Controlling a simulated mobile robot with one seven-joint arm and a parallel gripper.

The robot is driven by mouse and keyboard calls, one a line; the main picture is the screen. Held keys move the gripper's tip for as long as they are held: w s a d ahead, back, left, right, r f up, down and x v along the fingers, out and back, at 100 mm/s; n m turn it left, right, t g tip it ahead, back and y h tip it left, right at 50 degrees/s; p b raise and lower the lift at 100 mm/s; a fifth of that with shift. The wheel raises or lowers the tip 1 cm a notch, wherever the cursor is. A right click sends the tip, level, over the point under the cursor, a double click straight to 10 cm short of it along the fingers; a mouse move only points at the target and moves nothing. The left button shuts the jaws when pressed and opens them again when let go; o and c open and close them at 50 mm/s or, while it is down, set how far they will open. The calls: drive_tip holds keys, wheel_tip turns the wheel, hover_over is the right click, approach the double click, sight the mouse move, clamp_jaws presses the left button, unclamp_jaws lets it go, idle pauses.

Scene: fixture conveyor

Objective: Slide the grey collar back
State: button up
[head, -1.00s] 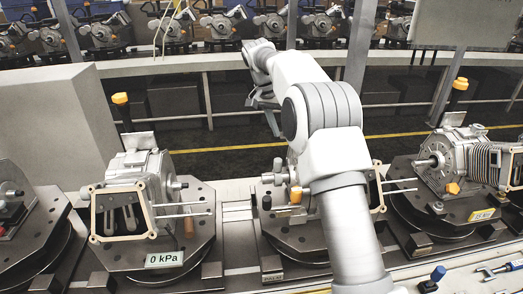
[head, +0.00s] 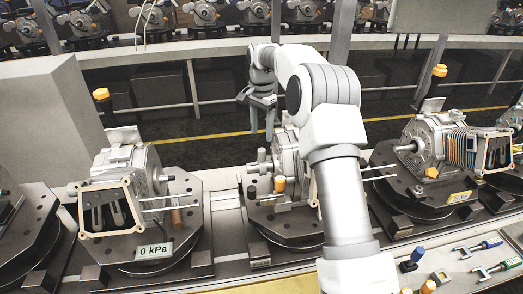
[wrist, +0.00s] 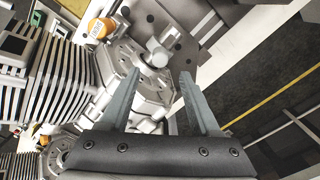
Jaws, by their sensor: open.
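My gripper (head: 262,122) hangs with its fingers downward, behind and left of the middle machine unit (head: 287,150) in the head view. In the wrist view my gripper (wrist: 152,82) is open, with nothing held between its fingers. A light grey cylindrical part (wrist: 157,52), which looks like the grey collar on its shaft, shows beyond the fingertips in the wrist view, apart from them. In the head view a small grey round part (head: 252,168) stands out at the left of the middle unit; I cannot tell for certain which part is the collar. My arm hides the unit's right side.
An orange cap (wrist: 98,28) is left of the grey part. Similar units stand left (head: 130,175) and right (head: 425,140) on dark plates. A "0 kPa" label (head: 154,250) marks the left one. Hand tools (head: 485,245) lie at front right. Dark open floor lies behind the line.

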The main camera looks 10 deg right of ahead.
sight(262, 149)
wheel_tip(262, 149, down, 8)
drive_tip(key=shift+f+p, duration=0.1)
drive_tip(key=shift+p, duration=0.35)
clamp_jaws()
idle(1.3)
